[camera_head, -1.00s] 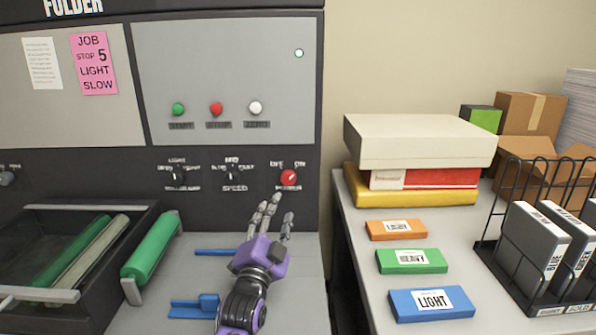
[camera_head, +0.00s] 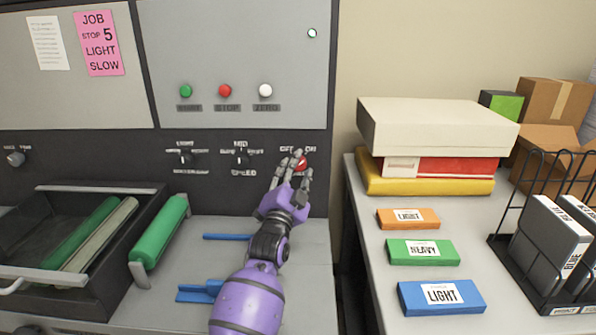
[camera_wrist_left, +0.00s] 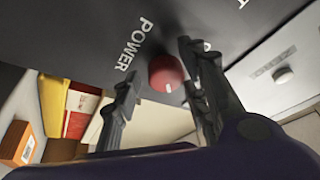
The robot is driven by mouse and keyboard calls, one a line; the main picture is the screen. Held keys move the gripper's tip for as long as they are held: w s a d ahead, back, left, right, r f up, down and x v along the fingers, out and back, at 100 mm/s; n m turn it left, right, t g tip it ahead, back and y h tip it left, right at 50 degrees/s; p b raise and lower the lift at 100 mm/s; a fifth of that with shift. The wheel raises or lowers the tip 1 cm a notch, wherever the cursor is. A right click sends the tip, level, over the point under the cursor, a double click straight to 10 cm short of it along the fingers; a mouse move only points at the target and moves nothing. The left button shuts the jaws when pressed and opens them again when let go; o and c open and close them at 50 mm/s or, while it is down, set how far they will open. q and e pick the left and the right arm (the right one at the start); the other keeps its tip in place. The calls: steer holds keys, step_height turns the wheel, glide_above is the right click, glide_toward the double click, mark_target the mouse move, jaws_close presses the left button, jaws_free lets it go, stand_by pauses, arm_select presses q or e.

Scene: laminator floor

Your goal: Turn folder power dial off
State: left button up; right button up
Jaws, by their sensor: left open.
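The red folder power dial (camera_head: 303,163) is on the dark lower panel of the folder, under the OFF and ON labels. In the left wrist view the dial (camera_wrist_left: 166,73) shows a white pointer mark, with the word POWER beside it. My left gripper (camera_head: 292,162) is at the dial in the head view and partly covers it. In the left wrist view its fingers (camera_wrist_left: 160,78) are open, one on either side of the dial. I cannot tell whether they touch it. My right gripper is not in view.
The speed knob (camera_head: 241,158) and another black knob (camera_head: 187,158) are left of the dial. Green, red and white buttons sit above. A roller tray (camera_head: 100,190) stands at left. A side table (camera_head: 365,255) holds boxes, labelled blocks and a wire rack.

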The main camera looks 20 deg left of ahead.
arm_select(q)
steer(key=c, duration=0.9)
steer(key=shift+f, duration=0.1)
steer(key=shift+c, duration=0.5)
